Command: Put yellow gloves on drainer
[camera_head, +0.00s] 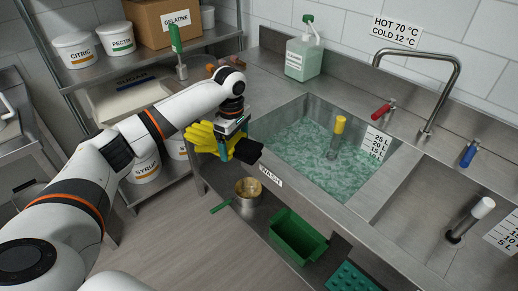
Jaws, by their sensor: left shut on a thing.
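The yellow gloves (202,137) are in the head view, left of the wash sink and in front of the counter edge. My left gripper (232,148) is shut on the yellow gloves and holds them in the air. The gripper hides part of the gloves. I cannot make out a drainer for certain. My right gripper is not in view.
The wash sink (263,135) holds bubbly water and a yellow-topped standpipe (338,133). A soap bottle (304,58) stands behind it. A pot (249,189), a green bin (298,238) and a green mat (352,277) are below. Shelves with tubs (76,50) stand at left.

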